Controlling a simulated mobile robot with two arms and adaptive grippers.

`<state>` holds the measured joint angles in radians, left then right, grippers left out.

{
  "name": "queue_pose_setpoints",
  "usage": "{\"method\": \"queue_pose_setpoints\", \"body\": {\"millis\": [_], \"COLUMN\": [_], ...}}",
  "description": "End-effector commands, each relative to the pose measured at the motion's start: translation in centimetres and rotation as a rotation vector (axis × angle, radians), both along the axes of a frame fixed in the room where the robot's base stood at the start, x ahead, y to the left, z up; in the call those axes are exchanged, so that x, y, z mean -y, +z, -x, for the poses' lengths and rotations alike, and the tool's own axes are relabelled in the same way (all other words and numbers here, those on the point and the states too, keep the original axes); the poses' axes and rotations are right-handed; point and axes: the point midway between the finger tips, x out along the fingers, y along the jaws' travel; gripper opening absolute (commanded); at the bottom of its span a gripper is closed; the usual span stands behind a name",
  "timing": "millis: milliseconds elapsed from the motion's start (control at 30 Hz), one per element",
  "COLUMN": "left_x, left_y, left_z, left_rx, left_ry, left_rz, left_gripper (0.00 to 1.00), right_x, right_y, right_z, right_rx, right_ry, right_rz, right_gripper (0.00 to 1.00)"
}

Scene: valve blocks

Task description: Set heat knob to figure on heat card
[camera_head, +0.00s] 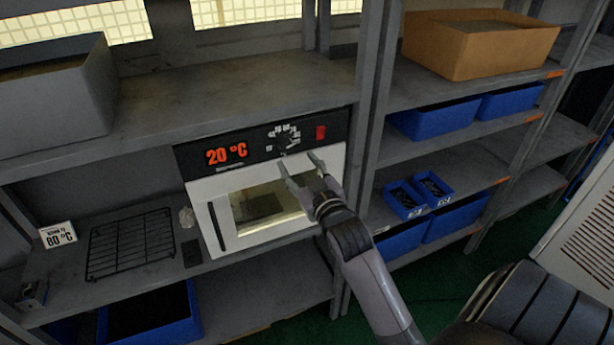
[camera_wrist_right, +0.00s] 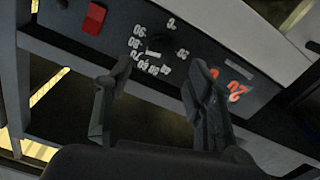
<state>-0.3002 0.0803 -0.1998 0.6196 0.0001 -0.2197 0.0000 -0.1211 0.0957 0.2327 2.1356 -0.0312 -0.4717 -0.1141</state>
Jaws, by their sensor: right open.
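The heat knob (camera_head: 284,142) is a dark dial ringed by white numbers on the black panel of a white oven (camera_head: 213,188). It also shows in the wrist view (camera_wrist_right: 153,54), upside down; its pointer is too small to read surely. The orange display (camera_head: 226,154) reads 20 °C. The heat card (camera_head: 58,235) stands at the left of the shelf and seems to read 60 °C. My right gripper (camera_head: 298,163) is open in front of the panel, just below the knob. In the wrist view its fingers (camera_wrist_right: 152,88) stand apart, empty, with the knob beyond the gap. My left gripper is out of view.
A red switch (camera_head: 321,132) sits right of the knob. A black wire rack (camera_head: 131,245) lies on the shelf left of the oven. A grey shelf post (camera_head: 372,90) rises right of the oven. Blue bins (camera_head: 433,120) fill the right shelves.

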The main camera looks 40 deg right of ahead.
Motion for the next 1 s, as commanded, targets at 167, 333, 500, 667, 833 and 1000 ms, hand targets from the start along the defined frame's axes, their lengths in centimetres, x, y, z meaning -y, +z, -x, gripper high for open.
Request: {"method": "queue_pose_setpoints", "body": {"millis": [167, 333, 500, 667, 833, 1000], "left_x": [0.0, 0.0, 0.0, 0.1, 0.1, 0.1], "left_y": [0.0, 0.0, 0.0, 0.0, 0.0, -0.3], "left_z": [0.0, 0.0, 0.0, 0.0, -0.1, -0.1], "left_rx": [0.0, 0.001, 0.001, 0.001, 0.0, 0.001], "left_ry": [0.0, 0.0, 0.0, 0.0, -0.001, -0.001], "left_rz": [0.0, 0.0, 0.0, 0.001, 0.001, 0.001], "left_gripper": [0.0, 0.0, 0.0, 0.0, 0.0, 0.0], "right_x": [-0.7, -1.0, -1.0, -1.1, -1.1, -1.2], "right_y": [-0.1, 0.0, 0.0, 0.0, 0.0, -1.4], "right_z": [3.1, 4.3, 4.5, 4.5, 4.5, 4.2], "right_rx": [-0.002, 0.0, 0.0, 0.0, 0.0, -0.018], "right_ry": [-0.001, -0.001, -0.001, -0.001, 0.0, 0.003], "right_rz": [-0.001, 0.0, 0.0, -0.001, -0.001, -0.007], "right_gripper": [0.49, 0.49, 0.49, 0.49, 0.49, 0.49]}}
